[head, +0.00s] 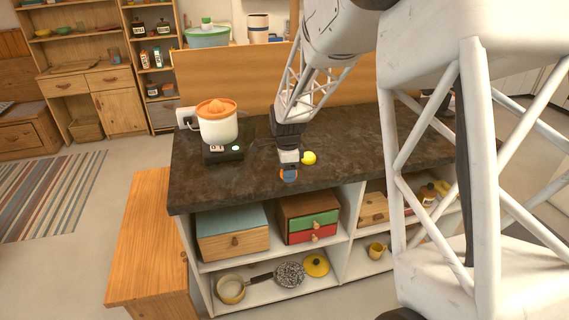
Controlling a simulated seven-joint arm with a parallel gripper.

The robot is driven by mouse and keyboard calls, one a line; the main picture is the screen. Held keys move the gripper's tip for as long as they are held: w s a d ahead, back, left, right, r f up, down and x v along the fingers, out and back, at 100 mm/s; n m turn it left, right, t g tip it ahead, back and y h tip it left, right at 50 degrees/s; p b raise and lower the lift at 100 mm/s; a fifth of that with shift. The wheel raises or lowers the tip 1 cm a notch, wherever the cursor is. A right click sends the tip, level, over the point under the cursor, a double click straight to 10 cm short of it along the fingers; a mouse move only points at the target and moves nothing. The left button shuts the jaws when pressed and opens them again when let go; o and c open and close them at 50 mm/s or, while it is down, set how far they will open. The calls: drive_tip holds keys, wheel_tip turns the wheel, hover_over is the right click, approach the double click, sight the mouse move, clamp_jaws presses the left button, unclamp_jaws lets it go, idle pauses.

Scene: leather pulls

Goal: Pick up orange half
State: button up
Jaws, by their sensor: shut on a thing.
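My gripper (289,174) is shut low over the dark countertop, near its front edge. A round yellow thing, perhaps a lemon (309,158), is just right of the gripper.
A white juicer with an orange top (217,120) stands left on the dark counter (350,158). A wooden bench (150,240) stands at the left. The counter's front left is clear.

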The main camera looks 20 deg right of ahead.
drive_tip(key=s, duration=0.7)
drive_tip(key=shift+s+a+r, duration=0.15)
drive_tip(key=shift+r, duration=0.2)
idle(0.4)
wheel_tip(320, 180, up, 19)
drive_tip(key=n, duration=0.6)
hover_over(215, 105)
drive_tip(key=shift+s+f, duration=0.1)
drive_tip(key=shift+f, duration=0.2)
drive_tip(key=shift+f, duration=2.45)
drive_tip(key=shift+f, duration=0.35)
